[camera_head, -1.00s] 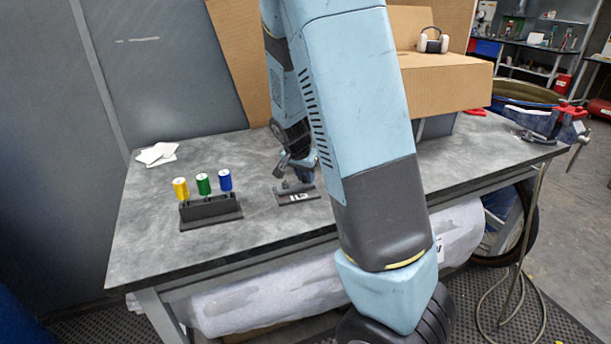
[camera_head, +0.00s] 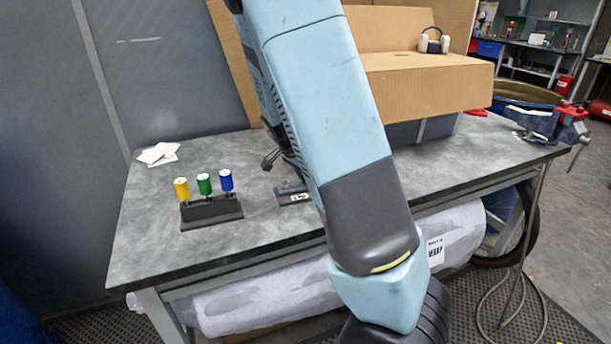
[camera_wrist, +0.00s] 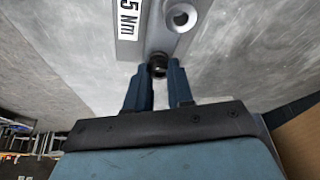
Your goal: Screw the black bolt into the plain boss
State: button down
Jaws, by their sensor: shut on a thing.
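The black bolt (camera_wrist: 158,67) shows in the wrist view as a dark round head between the fingertips of my gripper (camera_wrist: 160,76), which is shut on it. The grey metal block (camera_wrist: 146,40) carries a "5 Nm" label, and the bolt is at its near edge. A plain grey boss (camera_wrist: 181,17) with a round hole is on the block, beyond the bolt and slightly right, with nothing in its hole. Whether the bolt touches the block or sits in another hole I cannot tell. In the head view the block (camera_head: 291,198) is partly hidden by my arm, and the bolt is hidden.
A dark rack (camera_head: 210,211) with yellow, green and blue capped pieces stands left of the block. White papers (camera_head: 157,153) lie at the table's back left. A cardboard box (camera_head: 428,88) stands behind my arm, and a vise (camera_head: 555,124) is at the right. The table's left front is clear.

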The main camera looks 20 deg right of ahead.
jog(key=m+g, duration=0.1)
jog(key=m, duration=0.3)
jog(key=shift+w+f+m+g, duration=0.1)
jog(key=shift+m+g, duration=0.2)
jog(key=shift+g, duration=0.1)
jog(key=shift+m+g, duration=0.4)
jog(key=shift+m, duration=0.5)
jog(key=c, duration=0.9)
grip_release()
jog(key=shift+w, duration=0.1)
jog(key=v, duration=1.3)
jog(key=shift+a+r, duration=0.1)
jog(key=shift+r, duration=0.25)
